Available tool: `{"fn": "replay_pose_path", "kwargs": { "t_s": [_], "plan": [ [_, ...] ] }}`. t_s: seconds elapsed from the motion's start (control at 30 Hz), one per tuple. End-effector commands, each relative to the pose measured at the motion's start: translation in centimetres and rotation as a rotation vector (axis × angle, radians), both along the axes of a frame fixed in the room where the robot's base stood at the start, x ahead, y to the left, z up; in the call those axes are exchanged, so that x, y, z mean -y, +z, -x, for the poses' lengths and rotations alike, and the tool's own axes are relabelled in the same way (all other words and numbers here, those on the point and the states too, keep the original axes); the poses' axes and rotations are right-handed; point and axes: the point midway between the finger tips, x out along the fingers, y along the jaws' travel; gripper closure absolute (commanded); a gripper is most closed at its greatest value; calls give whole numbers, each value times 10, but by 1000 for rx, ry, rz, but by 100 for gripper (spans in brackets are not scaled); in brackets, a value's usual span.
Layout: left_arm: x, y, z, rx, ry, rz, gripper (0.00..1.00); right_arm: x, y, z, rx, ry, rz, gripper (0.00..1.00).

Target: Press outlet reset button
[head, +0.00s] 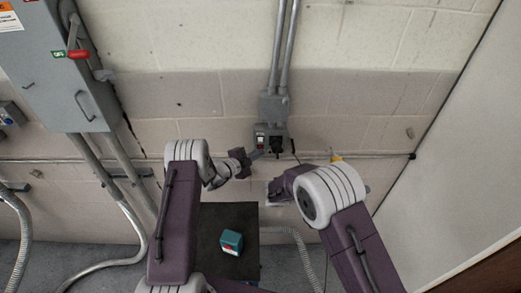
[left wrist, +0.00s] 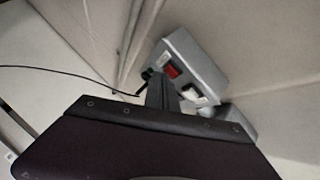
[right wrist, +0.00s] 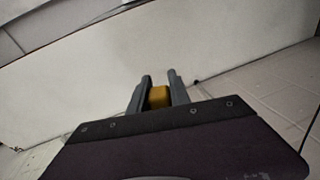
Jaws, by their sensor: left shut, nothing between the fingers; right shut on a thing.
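The grey outlet box (head: 271,130) is on the block wall below two conduits, with a small red switch or button (head: 260,140) on its left part and a dark plug or socket (head: 277,145) on its right. My left gripper (head: 255,155) is shut and empty just below the box. In the left wrist view its closed fingers (left wrist: 158,82) overlap the box's edge beside the red button (left wrist: 173,71); I cannot tell whether they touch. A white part shows beside the button. My right gripper (right wrist: 161,84) is shut on a yellow block (right wrist: 159,97), away from the box.
A grey cabinet (head: 48,75) with a red-handled lever is on the wall at left. A teal box (head: 231,242) sits on a dark stand (head: 212,222) below. A thin conduit (head: 370,156) runs along the wall. A black cord (left wrist: 70,70) crosses the left wrist view.

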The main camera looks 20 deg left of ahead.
Motion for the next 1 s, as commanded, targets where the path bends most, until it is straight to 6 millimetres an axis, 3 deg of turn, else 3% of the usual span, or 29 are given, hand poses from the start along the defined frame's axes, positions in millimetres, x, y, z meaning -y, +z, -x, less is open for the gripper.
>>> {"fn": "replay_pose_path", "kwargs": {
  "t_s": [0.67,1.0],
  "plan": [
    [-1,1,-4,0,1,1,100,0,-3,0,1,0,0,100],
    [3,1,11,-1,1,0,100,0,5,0,1,0,0,100]
  ]
}}
